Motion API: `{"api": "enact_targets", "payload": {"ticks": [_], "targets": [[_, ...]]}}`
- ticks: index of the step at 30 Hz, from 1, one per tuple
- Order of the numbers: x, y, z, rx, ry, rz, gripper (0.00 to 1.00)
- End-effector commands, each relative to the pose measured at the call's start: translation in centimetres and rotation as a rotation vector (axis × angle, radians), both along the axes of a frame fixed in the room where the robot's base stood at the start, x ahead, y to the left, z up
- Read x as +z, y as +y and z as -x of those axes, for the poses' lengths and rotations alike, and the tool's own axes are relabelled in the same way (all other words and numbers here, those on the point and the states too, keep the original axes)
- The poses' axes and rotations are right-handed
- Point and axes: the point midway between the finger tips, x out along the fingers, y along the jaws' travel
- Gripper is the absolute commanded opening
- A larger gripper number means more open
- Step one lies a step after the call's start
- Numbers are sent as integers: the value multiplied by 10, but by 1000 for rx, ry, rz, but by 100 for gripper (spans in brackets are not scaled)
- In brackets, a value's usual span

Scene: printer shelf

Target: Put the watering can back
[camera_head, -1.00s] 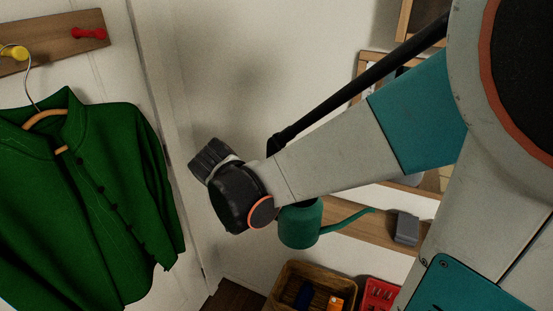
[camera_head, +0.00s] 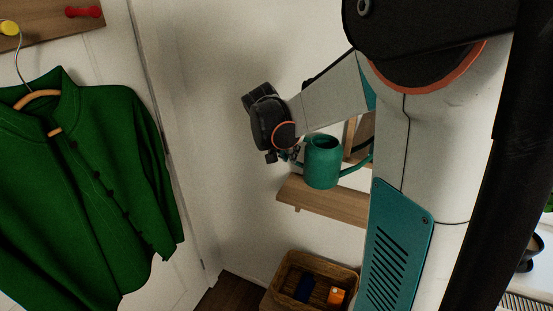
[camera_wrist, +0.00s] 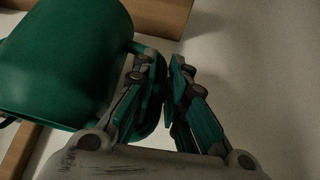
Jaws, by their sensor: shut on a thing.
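The green watering can (camera_head: 322,163) is upright at the wooden wall shelf (camera_head: 328,203), over its left part. I cannot tell whether its base touches the board. Its spout points right and is partly hidden by my arm. My gripper (camera_head: 288,155) is at the can's left side, shut on its handle. In the wrist view the can's body (camera_wrist: 62,60) fills the upper left, and my gripper's fingers (camera_wrist: 168,85) close around the handle beside it.
A green shirt (camera_head: 85,190) hangs on a hanger at the left. The wall left of the shelf is bare.

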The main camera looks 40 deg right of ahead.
Motion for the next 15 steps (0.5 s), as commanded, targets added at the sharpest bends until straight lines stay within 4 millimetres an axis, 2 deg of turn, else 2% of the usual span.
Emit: {"api": "enact_targets", "payload": {"ticks": [2, 9, 15], "targets": [[0, -9, -5, -2, 1, 2, 0], [-25, -6, -4, 0, 1, 1, 0], [-32, -6, -4, 0, 0, 2, 0]]}}
